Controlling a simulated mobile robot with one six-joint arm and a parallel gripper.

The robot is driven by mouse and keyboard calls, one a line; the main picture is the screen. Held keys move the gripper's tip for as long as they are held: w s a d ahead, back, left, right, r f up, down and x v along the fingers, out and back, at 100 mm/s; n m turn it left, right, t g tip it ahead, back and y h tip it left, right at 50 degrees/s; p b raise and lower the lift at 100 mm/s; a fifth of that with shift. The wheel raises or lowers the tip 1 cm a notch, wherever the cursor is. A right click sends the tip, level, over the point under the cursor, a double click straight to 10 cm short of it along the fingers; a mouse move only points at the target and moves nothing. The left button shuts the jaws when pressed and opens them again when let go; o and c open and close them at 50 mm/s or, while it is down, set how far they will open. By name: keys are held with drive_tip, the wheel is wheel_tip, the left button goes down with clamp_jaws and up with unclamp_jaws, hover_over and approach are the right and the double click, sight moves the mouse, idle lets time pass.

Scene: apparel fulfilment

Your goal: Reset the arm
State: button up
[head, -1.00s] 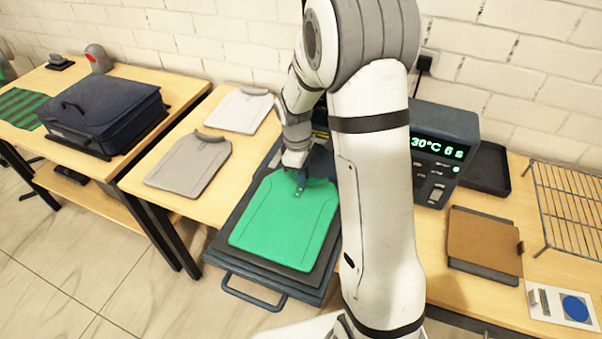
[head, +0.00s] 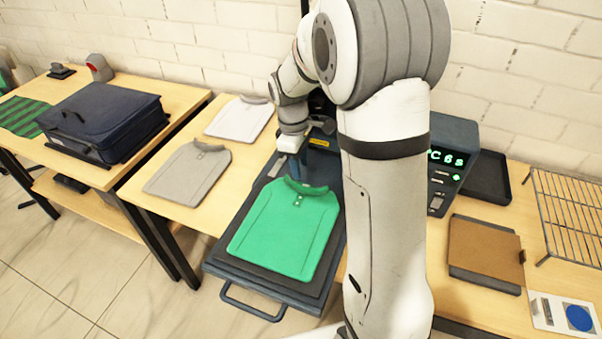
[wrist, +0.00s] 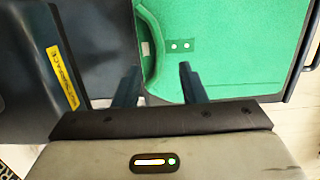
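My gripper (wrist: 158,80) shows in the wrist view with its two dark fingers apart and nothing between them. In the head view my gripper (head: 292,165) is above the far, collar end of the green shirt, partly hidden by my own arm. The green shirt (head: 284,230) lies flat on a dark tray (head: 258,276) with a handle at its front. The shirt's collar and two buttons show close to the fingers in the wrist view (wrist: 215,50).
A grey shirt (head: 190,172) and a white shirt (head: 240,120) lie on the table to the left. A dark device with a green display (head: 452,160) stands behind my arm. A brown board (head: 485,250) and a wire rack (head: 570,210) are at the right.

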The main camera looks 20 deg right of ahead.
drive_tip(key=shift+r, duration=0.4)
drive_tip(key=s+r+m+t, duration=0.1)
drive_tip(key=s+r+m, duration=0.2)
drive_tip(key=s, duration=0.4)
drive_tip(key=s+r+m+t, duration=0.1)
drive_tip(key=s+r+m, duration=0.2)
drive_tip(key=s, duration=0.4)
drive_tip(key=s+r+m+t+y, duration=0.1)
drive_tip(key=s+r+m, duration=0.2)
drive_tip(key=s, duration=0.4)
drive_tip(key=shift+s+m+t, duration=0.4)
drive_tip(key=shift+m, duration=0.5)
